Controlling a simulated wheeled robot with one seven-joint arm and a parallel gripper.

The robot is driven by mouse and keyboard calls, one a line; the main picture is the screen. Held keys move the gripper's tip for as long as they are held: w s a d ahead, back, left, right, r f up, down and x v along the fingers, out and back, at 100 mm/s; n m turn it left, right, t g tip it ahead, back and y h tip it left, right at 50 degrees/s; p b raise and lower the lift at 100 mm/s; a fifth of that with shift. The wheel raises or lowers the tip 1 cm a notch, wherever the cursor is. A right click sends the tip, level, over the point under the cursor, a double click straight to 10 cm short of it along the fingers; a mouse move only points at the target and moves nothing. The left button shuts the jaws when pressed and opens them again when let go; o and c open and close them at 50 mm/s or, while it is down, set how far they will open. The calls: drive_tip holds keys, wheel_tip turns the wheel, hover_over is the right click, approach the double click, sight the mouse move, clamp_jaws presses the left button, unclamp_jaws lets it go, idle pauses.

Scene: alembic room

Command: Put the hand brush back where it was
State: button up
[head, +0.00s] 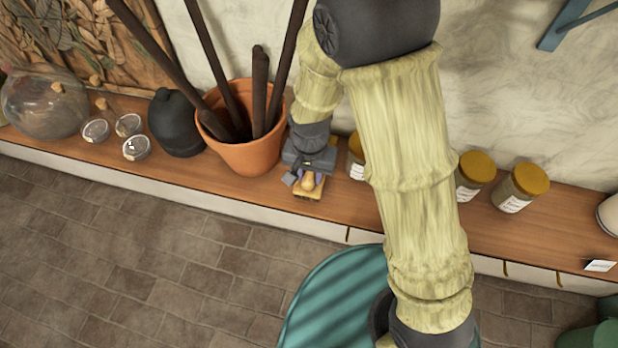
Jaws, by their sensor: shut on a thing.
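The hand brush (309,192) is small, with a yellowish wooden body. It is at the front part of the wooden shelf top (190,187), just right of the terracotta pot. My gripper (308,178) is above it and shut on it, with the fingers partly hiding its upper part. I cannot tell whether the brush touches the shelf top or is held slightly above it.
A terracotta pot (251,156) with several dark rods stands close left of my gripper. Jars with yellow lids (476,166) stand to the right, one partly behind my arm. A black vessel (176,124) and glassware (45,104) are farther left.

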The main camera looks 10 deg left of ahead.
sight(309, 174)
wheel_tip(309, 174, down, 2)
drive_tip(key=shift+s+f, duration=0.1)
drive_tip(key=shift+s, duration=0.05)
drive_tip(key=shift+a+f+p, duration=0.1)
drive_tip(key=shift+f+p, duration=0.2)
drive_tip(key=shift+f, duration=0.05)
drive_tip(key=o, duration=1)
drive_tip(key=shift+f, duration=0.1)
drive_tip(key=shift+o, duration=0.2)
wheel_tip(309, 174, up, 12)
drive_tip(key=b, duration=0.3)
